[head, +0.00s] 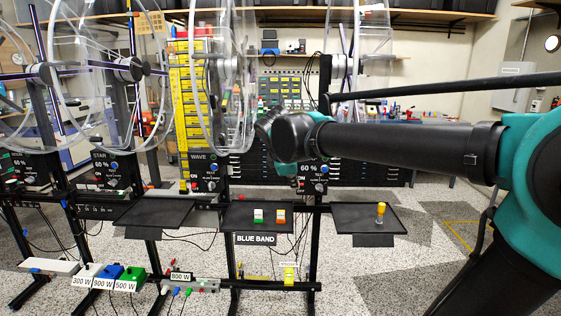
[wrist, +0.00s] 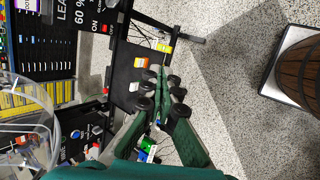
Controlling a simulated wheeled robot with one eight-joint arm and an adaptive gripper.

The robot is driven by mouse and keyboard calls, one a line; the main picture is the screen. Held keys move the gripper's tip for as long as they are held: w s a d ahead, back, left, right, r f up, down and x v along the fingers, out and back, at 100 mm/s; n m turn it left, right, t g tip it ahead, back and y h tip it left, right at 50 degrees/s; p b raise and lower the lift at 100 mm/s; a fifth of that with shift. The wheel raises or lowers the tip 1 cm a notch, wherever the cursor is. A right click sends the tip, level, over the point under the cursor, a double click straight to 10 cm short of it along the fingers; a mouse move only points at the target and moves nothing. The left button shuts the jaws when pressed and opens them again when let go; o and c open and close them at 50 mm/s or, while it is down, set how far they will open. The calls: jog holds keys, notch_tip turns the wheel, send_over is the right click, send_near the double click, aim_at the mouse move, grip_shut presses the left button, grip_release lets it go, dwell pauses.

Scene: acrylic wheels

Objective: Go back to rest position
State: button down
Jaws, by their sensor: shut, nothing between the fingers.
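My gripper (wrist: 159,78) shows in the wrist view with its green fingers closed together at the tips and nothing between them. It appears over or in front of a black tray that bears small blocks, but I cannot tell how far away it is. In the head view my arm (head: 395,143) reaches in from the right at chest height, and its dark wrist end (head: 292,138) is above the middle tray. My fingers are hidden in the head view.
The middle tray (head: 234,222) holds a green-and-white block (head: 258,215) and an orange-and-white block (head: 281,216). Clear acrylic wheels (head: 222,85) stand close by. A wooden barrel (wrist: 300,72) is right in the wrist view, beyond open floor.

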jog(key=s+d+f+m+y, duration=0.1)
jog(key=s+d+f+m, duration=0.4)
jog(key=f, duration=0.4)
jog(key=s+d+f+m+g, duration=0.1)
jog(key=s+d+f+m, duration=0.4)
jog(key=f, duration=0.4)
jog(key=s+d+f+m+g+y, duration=0.1)
jog(key=s+d+f+m, duration=0.4)
jog(key=s+f+m, duration=0.2)
notch_tip(320, 180, down, 2)
jog(key=shift+s+f+y, duration=0.25)
jog(key=shift+s+y, duration=0.05)
jog(key=shift+s, duration=0.3)
